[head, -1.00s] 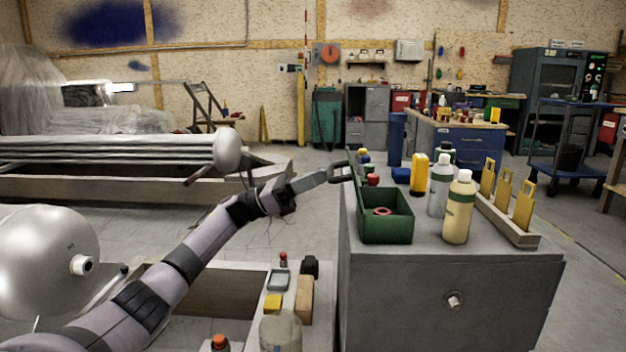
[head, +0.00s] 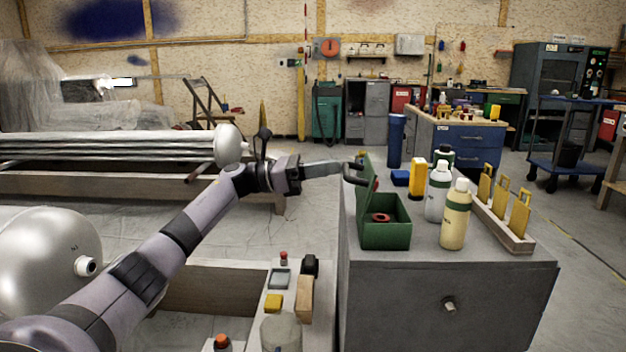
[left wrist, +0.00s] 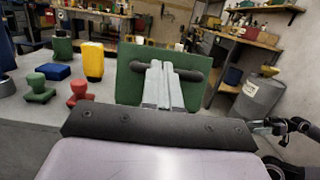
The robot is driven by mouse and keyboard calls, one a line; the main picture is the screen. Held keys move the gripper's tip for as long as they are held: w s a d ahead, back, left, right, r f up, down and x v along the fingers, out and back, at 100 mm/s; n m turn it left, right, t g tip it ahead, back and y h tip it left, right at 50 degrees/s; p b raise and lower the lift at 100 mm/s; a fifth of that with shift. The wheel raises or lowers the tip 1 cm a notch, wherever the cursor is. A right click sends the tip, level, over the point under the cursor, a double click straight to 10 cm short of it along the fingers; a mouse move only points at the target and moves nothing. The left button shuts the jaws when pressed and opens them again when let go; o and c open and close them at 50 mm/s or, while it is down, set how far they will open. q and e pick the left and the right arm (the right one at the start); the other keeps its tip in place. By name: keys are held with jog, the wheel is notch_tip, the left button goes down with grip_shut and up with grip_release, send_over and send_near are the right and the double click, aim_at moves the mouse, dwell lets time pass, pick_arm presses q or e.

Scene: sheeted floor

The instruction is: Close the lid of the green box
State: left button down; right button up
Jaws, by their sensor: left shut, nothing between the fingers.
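The green box (head: 398,236) stands at the near left of the grey cabinet top, with a red ring (head: 381,217) inside. Its lid (head: 366,168) is open and stands up along the box's left side. My left gripper (head: 355,172) is shut and empty at the lid's outer left face. In the left wrist view the lid (left wrist: 128,80) is a green panel straight ahead of the shut left gripper (left wrist: 166,66). The fingers hide part of it, and I cannot tell if they touch it.
A cream bottle (head: 455,217), a white bottle (head: 437,195) and a yellow bottle (head: 417,178) stand right of the box. A rack (head: 515,240) with yellow pieces lies beyond. A blue block (head: 400,177) is behind. A red knobbed piece (left wrist: 78,92) and a green one (left wrist: 40,90) stand near the lid.

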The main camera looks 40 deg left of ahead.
aim_at(369, 160)
jog(key=s+d+g+h+p, duration=0.2)
jog(key=s+d+h+p, duration=0.25)
jog(key=d+p, duration=0.65)
pick_arm(q)
jog(key=w+d+r+g+y+p, duration=0.1)
jog(key=d+g+y+p, duration=0.1)
jog(key=y+p, duration=0.1)
jog(key=w+d+r+g+y+p, duration=0.1)
jog(key=w+d+g+y+p, duration=0.1)
jog(key=p, duration=0.1)
jog(key=w+d+r+g+y+p, duration=0.1)
jog(key=w+d+g+y+p, duration=0.1)
jog(key=g+y+p, duration=0.1)
jog(key=shift+w+d+r+y, duration=0.2)
jog(key=shift+d+r+y, duration=0.1)
jog(key=shift+r, duration=0.1)
jog(key=shift+g+y, duration=0.8)
jog(key=shift+y, duration=0.1)
jog(key=w+d+f, duration=0.2)
jog(key=d+f, duration=0.1)
jog(key=shift+w+d+p, duration=0.1)
jog(key=shift+w+p, duration=0.25)
jog(key=shift+p, duration=0.05)
pick_arm(e)
notch_tip(369, 160, up, 7)
jog(key=shift+w+a+r+t, duration=0.15)
jog(key=shift+w+a+t, duration=0.15)
jog(key=shift+w, duration=0.1)
